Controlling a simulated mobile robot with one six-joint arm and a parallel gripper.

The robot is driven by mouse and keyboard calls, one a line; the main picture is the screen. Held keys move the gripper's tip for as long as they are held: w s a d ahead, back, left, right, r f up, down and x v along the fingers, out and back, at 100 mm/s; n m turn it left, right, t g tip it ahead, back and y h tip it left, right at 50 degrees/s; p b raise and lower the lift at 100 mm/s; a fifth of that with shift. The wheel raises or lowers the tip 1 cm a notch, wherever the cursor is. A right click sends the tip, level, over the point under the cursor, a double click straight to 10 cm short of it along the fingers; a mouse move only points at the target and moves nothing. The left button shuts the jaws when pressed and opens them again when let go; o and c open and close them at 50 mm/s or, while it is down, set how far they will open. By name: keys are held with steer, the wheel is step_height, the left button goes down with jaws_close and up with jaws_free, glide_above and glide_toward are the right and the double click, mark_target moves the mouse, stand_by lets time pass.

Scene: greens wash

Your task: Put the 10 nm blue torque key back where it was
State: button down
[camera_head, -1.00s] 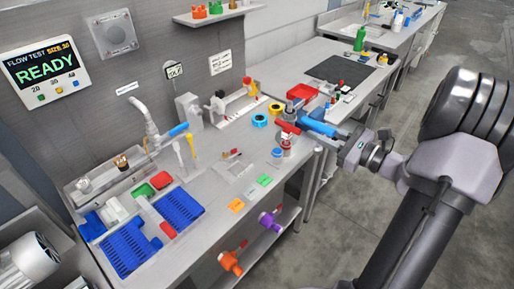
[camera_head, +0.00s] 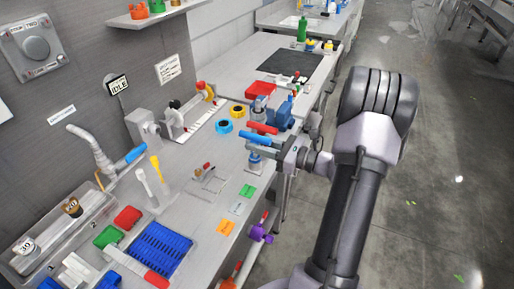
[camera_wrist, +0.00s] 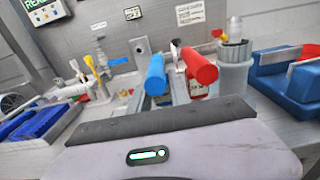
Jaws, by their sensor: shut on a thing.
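My gripper (camera_head: 290,152) is at the right edge of the workbench, shut on the blue torque key (camera_head: 258,140). The key's blue handle points left in the head view; in the wrist view its round end (camera_wrist: 155,74) faces me. A red handle (camera_head: 263,128) of similar shape lies just beyond it. In the wrist view the red handle (camera_wrist: 200,68) is right of the blue one, with a small gap between their ends. I cannot tell what supports the red handle.
A grey cup-like holder (camera_wrist: 235,75) and a blue block-shaped device (camera_head: 280,118) stand close to the key. Yellow (camera_head: 238,111) and blue (camera_head: 223,126) rings lie behind-left. A blue rack (camera_head: 158,250) is at front left.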

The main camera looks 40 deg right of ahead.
steer(key=c, duration=1.5)
jaws_free()
steer(key=shift+s+d+r, duration=0.1)
steer(key=p+v, duration=0.3)
steer(key=v, duration=0.8)
steer(key=shift+s+d, duration=0.15)
steer(key=shift+s, duration=0.15)
